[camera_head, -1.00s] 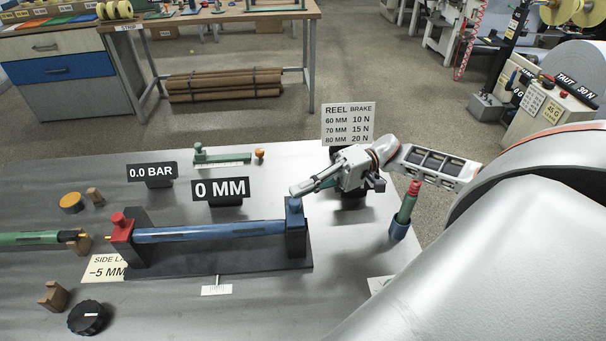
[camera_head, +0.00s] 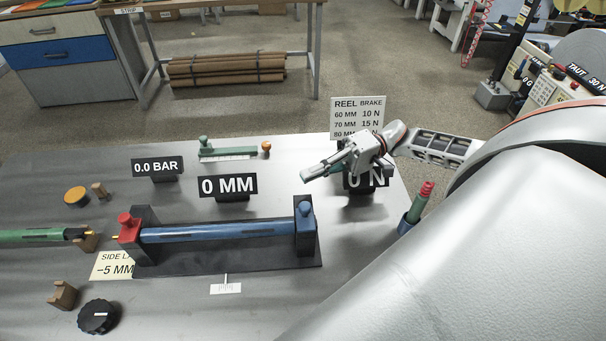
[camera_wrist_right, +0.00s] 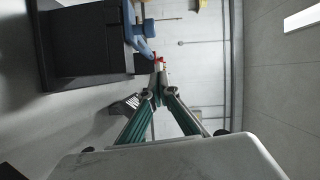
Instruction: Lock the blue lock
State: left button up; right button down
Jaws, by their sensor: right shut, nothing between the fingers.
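The blue lock (camera_head: 305,208) is a blue knob on the dark block at the right end of the blue roller (camera_head: 215,232). My right gripper (camera_head: 306,178) is above the lock, apart from it, with its fingertips pointing left. Its fingers are shut and empty. In the right wrist view the shut fingertips (camera_wrist_right: 159,72) are at the middle, and the blue lock (camera_wrist_right: 140,38) shows at the upper left of them. My left gripper is not in view.
A red lock (camera_head: 130,228) stands at the roller's left end. The 0 MM sign (camera_head: 228,187) stands behind the roller, and a 0 N sign (camera_head: 367,182) stands behind my right gripper.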

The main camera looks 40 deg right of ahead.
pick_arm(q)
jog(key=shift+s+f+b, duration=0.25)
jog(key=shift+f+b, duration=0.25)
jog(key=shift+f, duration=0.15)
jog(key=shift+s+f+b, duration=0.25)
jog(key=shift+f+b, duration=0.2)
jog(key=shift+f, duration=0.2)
pick_arm(e)
jog(key=s+d, duration=0.2)
jog(key=d, duration=0.6)
jog(key=shift+s+r, duration=0.15)
jog(key=shift+r, duration=0.05)
jog(key=shift+d, duration=0.1)
